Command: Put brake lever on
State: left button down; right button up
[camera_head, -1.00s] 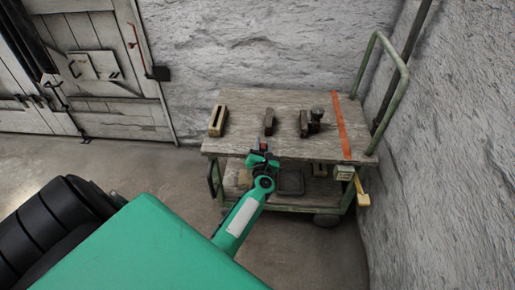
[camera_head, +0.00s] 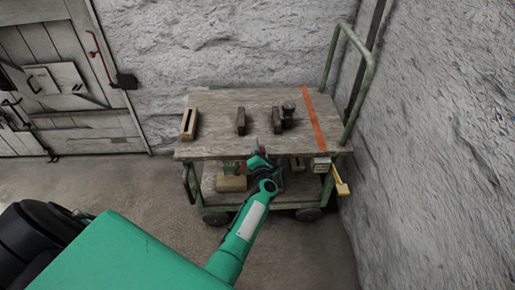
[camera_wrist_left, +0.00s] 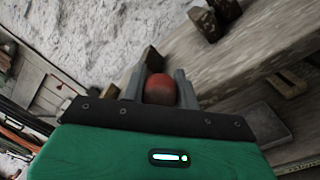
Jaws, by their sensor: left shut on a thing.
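A yellow lever (camera_head: 341,182), which looks like the brake lever, sticks out and down from a small box at the cart's front right corner. My left gripper (camera_head: 258,157) is in front of the cart's front edge, left of the lever and apart from it. In the left wrist view my gripper (camera_wrist_left: 160,88) is shut on a rounded red thing (camera_wrist_left: 160,90) between its grey fingers. Most of that thing is hidden by the gripper. The lever cannot be made out in the wrist view. My right gripper is not in view.
The green-framed cart has a worn wooden top (camera_head: 215,107). On it are a yellowish block (camera_head: 189,123), dark blocks (camera_head: 241,121) and an orange strip (camera_head: 313,115). A pale block (camera_head: 231,183) sits on the lower shelf. A rough wall (camera_head: 430,130) stands close at right.

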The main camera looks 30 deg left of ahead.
pick_arm(q)
jog(key=shift+d+f, duration=0.1)
jog(key=shift+f, duration=0.05)
jog(key=c, duration=1.1)
grip_release()
jog(key=shift+s+d, duration=0.25)
jog(key=shift+s, duration=0.1)
jog(key=p+v, duration=0.1)
jog(key=v, duration=0.5)
jog(key=shift+s+d, duration=0.2)
jog(key=shift+s, duration=0.05)
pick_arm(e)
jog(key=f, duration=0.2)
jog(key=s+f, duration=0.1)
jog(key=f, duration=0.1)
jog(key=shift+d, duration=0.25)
